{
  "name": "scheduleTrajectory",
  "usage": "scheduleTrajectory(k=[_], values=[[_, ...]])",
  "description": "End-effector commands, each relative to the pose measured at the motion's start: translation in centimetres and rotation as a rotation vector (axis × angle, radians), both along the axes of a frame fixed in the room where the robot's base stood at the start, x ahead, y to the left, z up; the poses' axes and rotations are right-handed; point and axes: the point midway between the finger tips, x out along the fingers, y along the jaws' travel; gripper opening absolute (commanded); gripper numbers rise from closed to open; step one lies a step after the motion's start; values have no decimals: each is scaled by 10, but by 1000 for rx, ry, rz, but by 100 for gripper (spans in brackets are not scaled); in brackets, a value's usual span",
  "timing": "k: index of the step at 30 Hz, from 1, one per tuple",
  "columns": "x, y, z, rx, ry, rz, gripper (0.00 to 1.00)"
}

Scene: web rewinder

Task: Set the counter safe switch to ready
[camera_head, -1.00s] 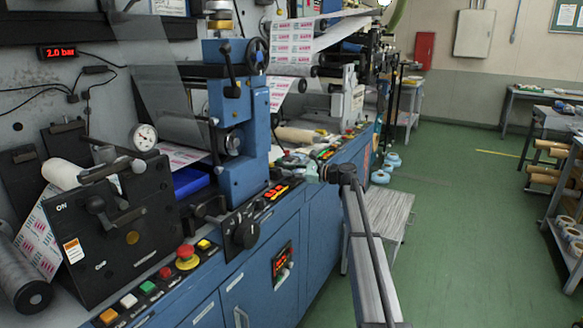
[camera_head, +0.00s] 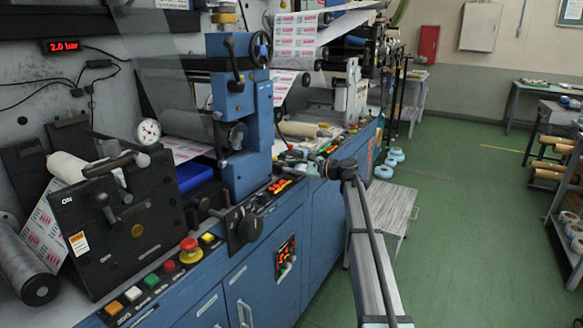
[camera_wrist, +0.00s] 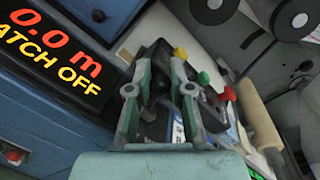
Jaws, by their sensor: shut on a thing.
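My gripper (camera_wrist: 158,88) shows from behind in the wrist view, with its two green-grey fingers closed around a dark part (camera_wrist: 158,68). This part looks like a black lever or switch handle, mostly hidden by the fingers; I cannot read its position. The counter display (camera_wrist: 45,45) is at the upper left of the wrist view, with "0.0 m" in red and "ATCH OFF" in yellow, its left end cut off. In the head view my gripper (camera_head: 298,158) is small, at the machine's front ledge right of the blue upright. The switch labels cannot be made out.
A yellow knob (camera_wrist: 180,53), a green knob (camera_wrist: 203,77) and a red knob (camera_wrist: 228,93) stand close beside the fingers. A pale roller (camera_wrist: 260,122) lies to the right. In the head view, the blue nip unit (camera_head: 243,120) stands left of my gripper; green floor (camera_head: 460,220) is open at right.

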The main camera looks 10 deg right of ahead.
Motion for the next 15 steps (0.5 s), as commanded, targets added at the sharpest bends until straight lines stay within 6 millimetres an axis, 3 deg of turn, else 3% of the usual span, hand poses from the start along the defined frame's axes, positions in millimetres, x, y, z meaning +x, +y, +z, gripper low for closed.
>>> scheduleTrajectory(k=[1, 3, 15], values=[[1, 0, 1, 0, -1, -2, 24], [1, 0, 1, 1, -1, -1, 46], [-2, -4, 1, 0, 1, -2, 46]])
